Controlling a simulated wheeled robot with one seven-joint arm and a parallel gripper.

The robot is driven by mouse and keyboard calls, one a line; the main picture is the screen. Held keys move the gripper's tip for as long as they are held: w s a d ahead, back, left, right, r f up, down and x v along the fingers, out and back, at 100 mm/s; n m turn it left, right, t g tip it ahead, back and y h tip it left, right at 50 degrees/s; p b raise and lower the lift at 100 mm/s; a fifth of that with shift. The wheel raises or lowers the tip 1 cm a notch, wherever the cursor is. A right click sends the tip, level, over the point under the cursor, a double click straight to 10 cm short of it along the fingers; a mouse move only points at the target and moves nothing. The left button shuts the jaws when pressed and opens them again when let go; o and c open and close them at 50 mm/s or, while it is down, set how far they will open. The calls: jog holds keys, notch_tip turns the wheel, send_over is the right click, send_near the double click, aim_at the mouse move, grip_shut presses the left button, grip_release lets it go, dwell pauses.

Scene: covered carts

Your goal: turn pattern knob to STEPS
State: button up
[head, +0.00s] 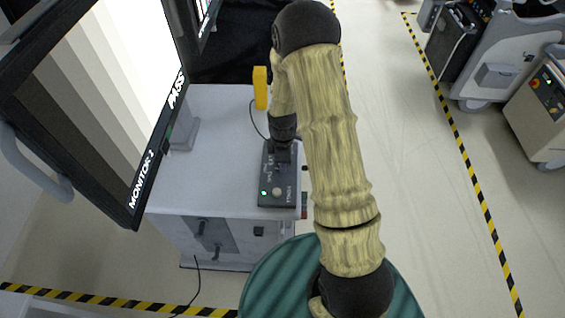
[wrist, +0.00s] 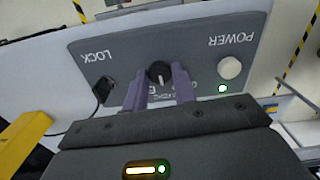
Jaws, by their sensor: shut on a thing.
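The pattern knob (wrist: 159,71) is a small black round knob with a pale mark, on the face of a dark grey control box (wrist: 205,47). My gripper (wrist: 160,80) has its two purple fingers shut on either side of the knob. The lettering below the knob is partly hidden by the fingers, so I cannot read its setting. In the head view the control box (head: 265,190) lies on a white cart, with my gripper (head: 282,158) over its far part. Monitor 2 (head: 105,85) shows vertical grey bands from dark to white, with PASS on its frame.
The box also carries a white POWER button (wrist: 230,67), a lit green lamp (wrist: 222,89) and a LOCK switch (wrist: 103,89). A yellow object (head: 261,88) stands at the cart's (head: 215,120) far edge. Other equipment (head: 500,60) stands at the right beyond striped floor tape.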

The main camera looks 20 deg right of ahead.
jog(key=shift+w+r+m, duration=0.1)
jog(key=shift+m, duration=0.3)
jog(key=o, duration=1)
notch_tip(320, 180, up, 17)
jog(key=b, duration=0.3)
jog(key=shift+r+b, duration=0.15)
jog(key=shift+b, duration=0.25)
